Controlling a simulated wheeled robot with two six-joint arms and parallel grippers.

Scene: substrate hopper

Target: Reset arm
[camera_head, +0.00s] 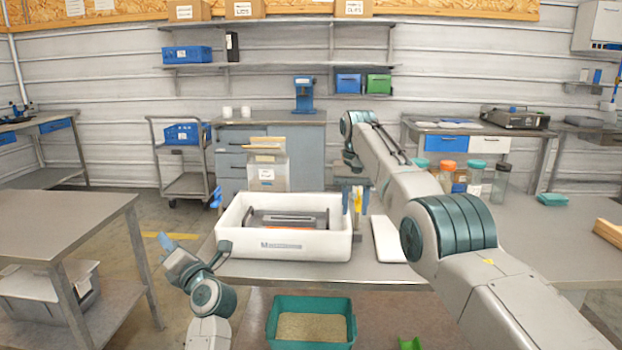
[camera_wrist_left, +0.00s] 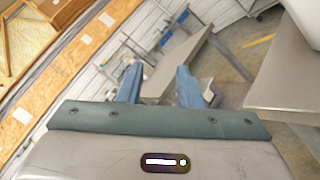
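My left gripper (camera_head: 175,260) is low at the left, beside the work table and apart from the white bin. In the left wrist view its two blue fingers (camera_wrist_left: 158,85) are spread, with nothing between them. My right arm reaches in from the lower right and bends down behind the white bin's right end. The right gripper (camera_head: 355,195) points down there, partly hidden by the bin; a yellow-orange patch shows by its fingers, and I cannot tell whether it is held. The white bin (camera_head: 290,248) stands on the table with a dark grey object (camera_head: 290,218) inside.
A teal tub (camera_head: 310,303) of pale granules sits in front, below the table edge. A grey side table (camera_head: 65,225) stands at the left. A paper bag (camera_head: 267,170) stands behind the bin. Several lidded jars (camera_head: 474,178) stand at the right.

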